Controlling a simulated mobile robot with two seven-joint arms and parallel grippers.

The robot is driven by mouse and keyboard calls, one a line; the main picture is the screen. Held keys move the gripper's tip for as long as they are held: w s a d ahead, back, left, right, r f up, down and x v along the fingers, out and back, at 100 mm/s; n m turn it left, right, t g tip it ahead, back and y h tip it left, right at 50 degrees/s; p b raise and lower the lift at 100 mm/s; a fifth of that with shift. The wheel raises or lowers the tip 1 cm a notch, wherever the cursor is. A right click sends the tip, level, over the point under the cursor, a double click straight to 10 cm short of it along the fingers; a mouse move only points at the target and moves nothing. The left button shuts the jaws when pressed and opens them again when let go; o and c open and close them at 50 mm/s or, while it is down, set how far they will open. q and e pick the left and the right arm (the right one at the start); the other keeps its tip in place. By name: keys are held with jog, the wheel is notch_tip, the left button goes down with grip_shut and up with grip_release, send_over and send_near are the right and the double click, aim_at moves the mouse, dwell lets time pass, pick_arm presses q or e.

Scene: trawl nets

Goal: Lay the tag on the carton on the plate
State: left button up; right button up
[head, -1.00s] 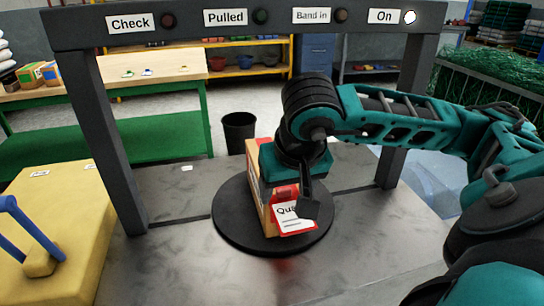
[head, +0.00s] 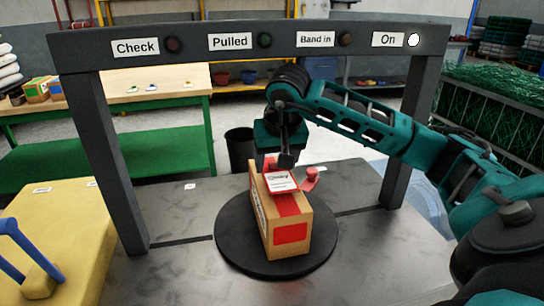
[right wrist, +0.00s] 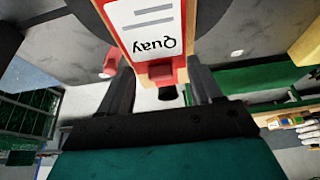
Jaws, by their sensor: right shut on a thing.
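The carton (head: 293,236) is a brown box with red patches, standing on the round black plate (head: 232,243) under the frame. The tag (head: 281,181) is a white card with a red border and the word "Quay"; it also shows close up in the right wrist view (right wrist: 152,22). It lies about level at the carton's top, toward the far end. I cannot tell whether it touches the carton. My right gripper (head: 285,161) is shut on the tag's red tab (right wrist: 161,74), above the carton's far end. My left gripper is not in view.
A dark frame (head: 200,47) with labelled lamps spans the plate; the "On" lamp (head: 414,40) is lit white. A small red piece (head: 311,178) shows right of the tag. A yellow block (head: 62,225) with a blue handle stands left. A black bin (head: 239,148) stands behind.

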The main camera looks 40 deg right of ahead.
jog(key=shift+w+d, duration=0.15)
jog(key=shift+w, duration=0.2)
jog(key=shift+w+d, duration=0.3)
jog(key=shift+w, duration=0.25)
jog(key=shift+w+d, duration=0.3)
jog(key=shift+w, duration=0.25)
jog(key=shift+f, duration=0.55)
jog(key=shift+d+f, duration=0.1)
jog(key=shift+f, duration=0.1)
jog(key=shift+f, duration=0.1)
jog(key=o, duration=1.1)
